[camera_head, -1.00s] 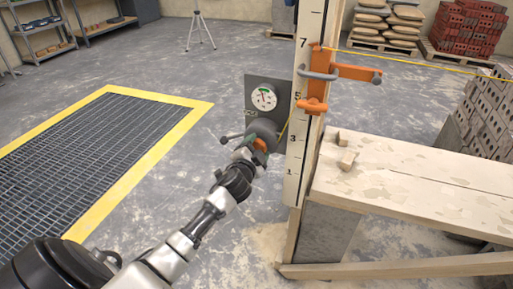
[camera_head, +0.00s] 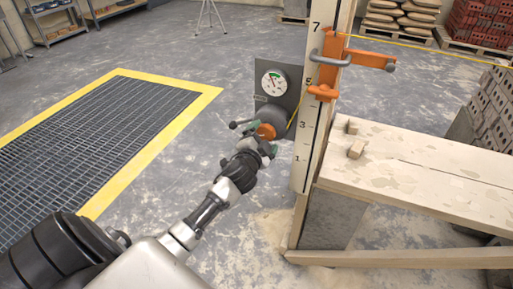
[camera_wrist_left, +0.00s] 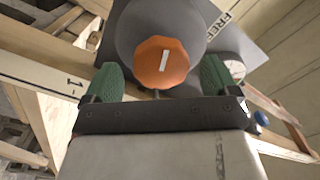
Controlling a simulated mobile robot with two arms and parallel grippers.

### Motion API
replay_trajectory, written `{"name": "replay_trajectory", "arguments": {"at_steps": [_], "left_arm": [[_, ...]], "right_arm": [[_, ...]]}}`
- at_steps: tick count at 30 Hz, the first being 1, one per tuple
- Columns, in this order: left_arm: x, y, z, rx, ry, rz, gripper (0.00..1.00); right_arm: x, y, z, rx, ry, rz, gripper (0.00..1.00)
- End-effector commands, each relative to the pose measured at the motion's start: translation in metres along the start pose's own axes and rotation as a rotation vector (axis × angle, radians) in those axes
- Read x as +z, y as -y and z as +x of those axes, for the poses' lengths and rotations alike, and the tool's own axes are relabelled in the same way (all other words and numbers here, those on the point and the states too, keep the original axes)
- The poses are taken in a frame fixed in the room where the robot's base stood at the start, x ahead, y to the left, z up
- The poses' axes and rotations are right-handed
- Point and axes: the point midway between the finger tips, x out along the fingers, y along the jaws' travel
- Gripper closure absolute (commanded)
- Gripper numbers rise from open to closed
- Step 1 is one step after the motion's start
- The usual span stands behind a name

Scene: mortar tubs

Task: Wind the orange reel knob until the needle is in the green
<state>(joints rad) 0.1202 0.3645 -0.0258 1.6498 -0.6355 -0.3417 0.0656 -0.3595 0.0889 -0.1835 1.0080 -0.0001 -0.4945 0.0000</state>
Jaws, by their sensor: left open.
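The orange reel knob (camera_head: 265,131) sits on the grey reel below the gauge. In the left wrist view the knob (camera_wrist_left: 161,62) is faceted, with a white mark on its face. The round white gauge (camera_head: 275,82) is on the dark plate; its needle appears near the green part at the top, too small to be sure. My left gripper (camera_head: 257,145) is just in front of the knob. In the left wrist view its green fingertips (camera_wrist_left: 160,80) are open, one on each side of the knob with gaps. My right gripper is not in view.
A marked white post (camera_head: 310,130) with an orange bracket (camera_head: 329,65) and a yellow line stands right of the gauge. A wooden bench (camera_head: 420,185) extends right. A yellow-edged floor grate (camera_head: 100,140) lies left; the floor between is clear.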

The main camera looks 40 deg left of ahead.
Motion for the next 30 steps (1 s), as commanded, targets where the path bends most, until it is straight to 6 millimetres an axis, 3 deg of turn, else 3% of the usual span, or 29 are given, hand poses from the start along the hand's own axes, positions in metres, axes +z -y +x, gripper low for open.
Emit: {"name": "replay_trajectory", "arguments": {"at_steps": [6, 12, 18, 30], "left_arm": [[0.000, -0.001, -0.046, 0.003, 0.000, -0.001, 0.11], [0.000, -0.001, -0.076, 0.002, 0.000, 0.000, 0.11], [0.000, 0.000, -0.086, 0.001, 0.000, 0.000, 0.11], [0.000, 0.000, -0.086, 0.001, -0.001, 0.001, 0.11]], "right_arm": [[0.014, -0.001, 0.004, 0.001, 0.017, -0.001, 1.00], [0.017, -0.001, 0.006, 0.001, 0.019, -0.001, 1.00], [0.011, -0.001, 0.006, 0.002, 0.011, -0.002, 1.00], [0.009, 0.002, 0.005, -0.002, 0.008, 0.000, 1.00]]}}
